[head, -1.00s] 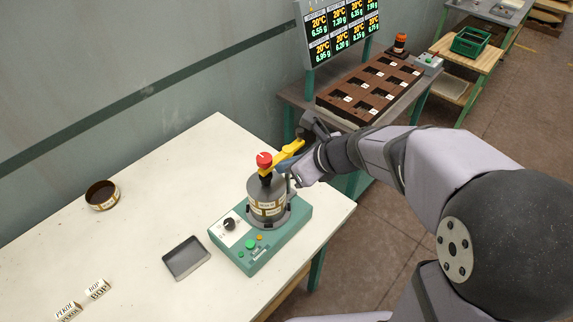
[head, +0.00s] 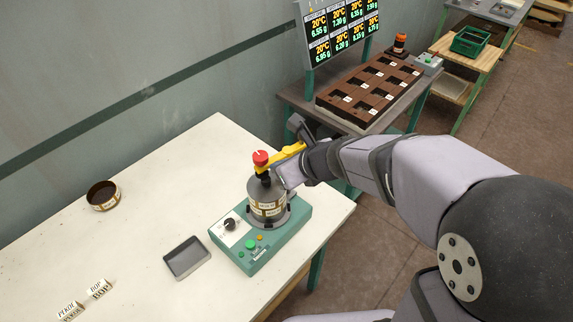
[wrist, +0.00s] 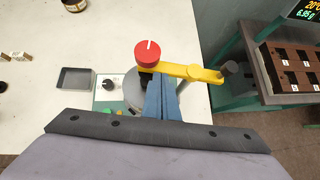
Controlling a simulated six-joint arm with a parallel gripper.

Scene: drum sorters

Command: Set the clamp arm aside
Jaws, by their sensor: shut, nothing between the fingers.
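The clamp arm (head: 285,156) is a yellow bar with a red knob (head: 260,158) at its left end, above the grey drum (head: 267,190) on the green-based machine (head: 262,250). The bar also shows in the wrist view (wrist: 190,71), running right from the knob to a dark round end. The drum has a pale lettered label. My gripper's blue fingers (wrist: 161,88) are shut and empty, with their tips beside the bar, just right of the knob. I cannot tell if they touch it. In the head view my wrist hides the fingers.
An empty grey tray (head: 187,257) lies left of the machine. A round brown tin (head: 102,195) and small lettered blocks (head: 99,289) are farther left on the white table (head: 150,210). A brown compartment rack (head: 370,88) and a display (head: 342,28) stand behind.

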